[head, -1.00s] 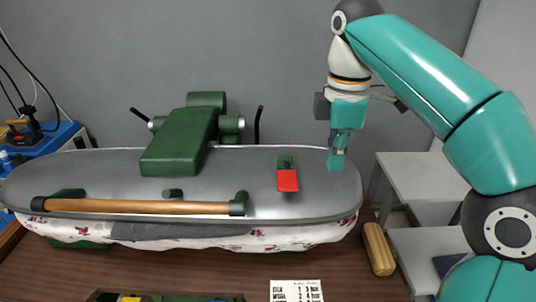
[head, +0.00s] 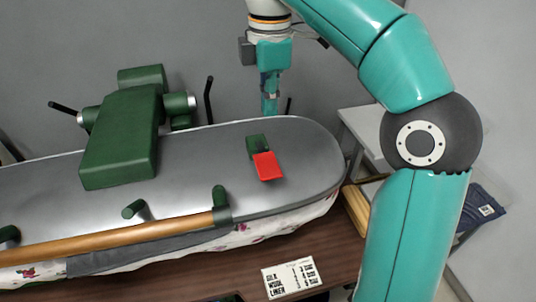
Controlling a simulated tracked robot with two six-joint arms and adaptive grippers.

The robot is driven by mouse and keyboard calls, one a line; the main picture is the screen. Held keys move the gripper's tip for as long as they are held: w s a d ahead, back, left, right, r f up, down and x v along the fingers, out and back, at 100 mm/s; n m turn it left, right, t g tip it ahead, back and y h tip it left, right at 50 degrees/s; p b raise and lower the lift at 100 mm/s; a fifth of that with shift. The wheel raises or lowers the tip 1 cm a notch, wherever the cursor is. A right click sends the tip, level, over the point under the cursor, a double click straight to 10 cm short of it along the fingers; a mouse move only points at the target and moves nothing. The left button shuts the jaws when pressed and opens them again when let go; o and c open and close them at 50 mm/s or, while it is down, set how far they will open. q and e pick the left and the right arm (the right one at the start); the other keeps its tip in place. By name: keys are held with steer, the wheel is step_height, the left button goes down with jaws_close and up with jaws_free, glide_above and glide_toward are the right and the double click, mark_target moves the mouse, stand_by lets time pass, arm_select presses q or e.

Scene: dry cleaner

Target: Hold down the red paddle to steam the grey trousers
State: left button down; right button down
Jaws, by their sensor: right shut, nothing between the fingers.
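The red paddle (head: 267,166) sits on a green mount (head: 257,144) near the right end of the press's grey metal top (head: 190,152). My right gripper (head: 270,108) is shut and empty, pointing down behind the paddle at the far edge of the press, apart from the paddle. Grey cloth (head: 140,250), which looks like the grey trousers, shows as a strip under the metal top, over a white flowered cover (head: 290,215); the rest of it is hidden. My left gripper is not in view.
A wooden bar handle (head: 120,238) runs along the press's front edge. A green arm (head: 122,140) with dark levers rises at the back. A printed card (head: 291,277) lies on the brown table. A pale stand (head: 365,135) is at the right.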

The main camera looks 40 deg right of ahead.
mark_target(270, 167)
step_height(270, 167, down, 12)
steer(key=shift+f+b, duration=0.25)
steer(key=shift+b, duration=0.85)
steer(key=shift+f, duration=0.65)
steer(key=f+t+b, duration=0.1)
steer(key=b, duration=0.1)
steer(key=f+t+h+b, duration=0.1)
steer(key=b, duration=0.2)
steer(key=f+t+b, duration=0.1)
steer(key=b, duration=0.2)
steer(key=shift+s+a+f+h, duration=0.1)
steer(key=shift+s+a+h, duration=0.15)
steer(key=shift+h, duration=0.15)
steer(key=shift+r, duration=0.25)
steer(key=shift+d+r+p, duration=0.1)
steer(key=shift+p, duration=0.25)
stand_by(2.8)
steer(key=shift+r+p, duration=0.75)
